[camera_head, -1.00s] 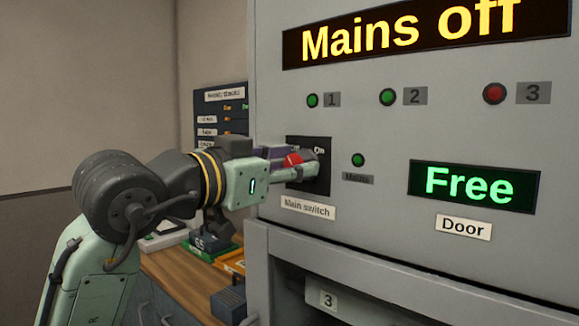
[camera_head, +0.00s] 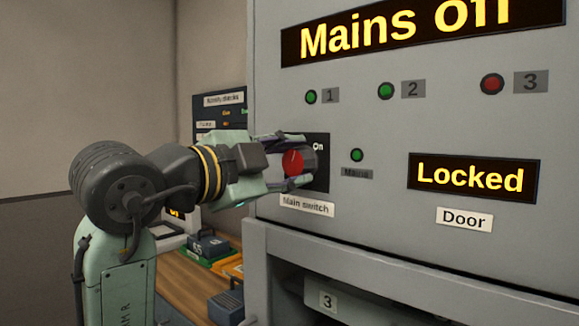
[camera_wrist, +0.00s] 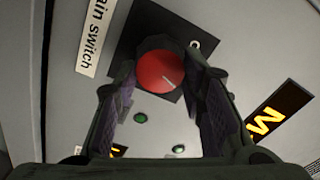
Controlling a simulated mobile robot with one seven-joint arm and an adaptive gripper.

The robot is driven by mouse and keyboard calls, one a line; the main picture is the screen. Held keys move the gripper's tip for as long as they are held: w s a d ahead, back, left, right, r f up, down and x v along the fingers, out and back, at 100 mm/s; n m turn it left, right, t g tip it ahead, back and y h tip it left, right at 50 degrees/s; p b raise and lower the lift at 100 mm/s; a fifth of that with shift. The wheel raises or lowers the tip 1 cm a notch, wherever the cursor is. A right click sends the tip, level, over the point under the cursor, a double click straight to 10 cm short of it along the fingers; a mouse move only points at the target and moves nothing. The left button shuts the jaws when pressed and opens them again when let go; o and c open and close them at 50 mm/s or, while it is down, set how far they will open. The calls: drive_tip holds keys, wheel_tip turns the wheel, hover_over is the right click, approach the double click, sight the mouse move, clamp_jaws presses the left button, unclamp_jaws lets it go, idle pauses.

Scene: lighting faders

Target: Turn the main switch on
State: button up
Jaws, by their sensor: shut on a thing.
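The main switch is a red round knob (camera_head: 292,162) with a white pointer line, on a black plate (camera_head: 320,178) marked "On" at its upper right. The label "Main switch" (camera_head: 307,205) sits below it. In the head view the pointer tilts slightly right of upright. My gripper (camera_head: 299,156) is shut on the knob, with a finger at each side. The knob also shows between the fingers in the wrist view (camera_wrist: 164,72). The top display (camera_head: 420,32) reads "Mains off". The door display (camera_head: 473,177) reads "Locked".
Lamps 1 (camera_head: 311,97) and 2 (camera_head: 386,91) are green and lamp 3 (camera_head: 492,84) is red. A green lamp (camera_head: 357,155) sits right of the switch. A wooden counter (camera_head: 185,275) with several small boxes lies below my arm.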

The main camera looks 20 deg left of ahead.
drive_tip(key=m, duration=0.5)
drive_tip(key=shift+f+b, duration=0.15)
drive_tip(key=shift+b, duration=0.25)
idle(0.3)
drive_tip(key=o, duration=1.1)
drive_tip(key=shift+o, duration=0.2)
drive_tip(key=shift+s, duration=0.1)
drive_tip(key=v, duration=1.1)
drive_tip(key=shift+s, duration=0.4)
drive_tip(key=shift+a, duration=0.15)
